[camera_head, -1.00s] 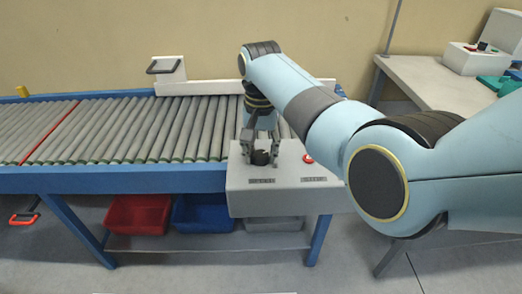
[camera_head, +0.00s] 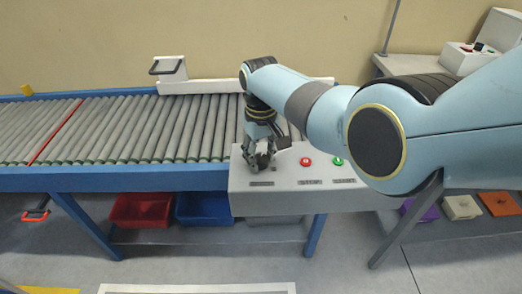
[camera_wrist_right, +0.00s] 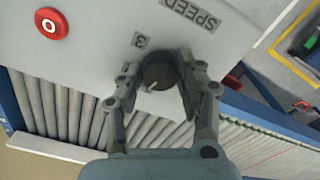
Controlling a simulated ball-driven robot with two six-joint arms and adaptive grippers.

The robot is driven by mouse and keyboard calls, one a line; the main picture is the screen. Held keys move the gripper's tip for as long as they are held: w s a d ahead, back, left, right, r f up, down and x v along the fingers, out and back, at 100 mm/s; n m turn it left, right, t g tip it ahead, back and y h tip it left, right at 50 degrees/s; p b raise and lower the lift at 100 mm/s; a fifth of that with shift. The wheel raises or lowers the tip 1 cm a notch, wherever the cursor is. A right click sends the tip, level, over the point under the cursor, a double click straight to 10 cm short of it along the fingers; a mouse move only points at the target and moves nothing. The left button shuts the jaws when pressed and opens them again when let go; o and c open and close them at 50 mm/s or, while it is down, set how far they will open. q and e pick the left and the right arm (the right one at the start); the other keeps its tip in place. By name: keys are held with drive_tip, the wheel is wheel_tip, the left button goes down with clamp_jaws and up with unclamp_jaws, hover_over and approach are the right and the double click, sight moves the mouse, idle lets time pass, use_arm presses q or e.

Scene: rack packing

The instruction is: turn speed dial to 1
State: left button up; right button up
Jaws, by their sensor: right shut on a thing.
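The speed dial (camera_wrist_right: 158,75) is a round dark knob with a pale pointer mark, on the grey control box (camera_head: 240,203). In the right wrist view it sits between the two fingers of my right gripper (camera_wrist_right: 158,82), which is shut on it. A "SPEED" label (camera_wrist_right: 190,16) and a "3" label (camera_wrist_right: 139,40) lie on the panel beside the dial. Another number is partly hidden by a finger. In the head view my right gripper (camera_head: 260,160) covers most of the dial. My left gripper is not in view.
A red button (camera_head: 306,161) and a green button (camera_head: 338,162) sit right of the dial. The roller conveyor (camera_head: 120,130) runs behind and left of the box. Red (camera_head: 141,210) and blue (camera_head: 204,209) bins stand below. A side table (camera_head: 412,64) stands at the right.

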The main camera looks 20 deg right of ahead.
sight(261, 158)
drive_tip(key=shift+r+n+p, duration=0.1)
drive_tip(key=shift+n+p, duration=0.35)
drive_tip(key=shift+n, duration=1.15)
drive_tip(key=o, duration=1.2)
drive_tip(key=shift+c, duration=0.2)
wheel_tip(261, 158, up, 12)
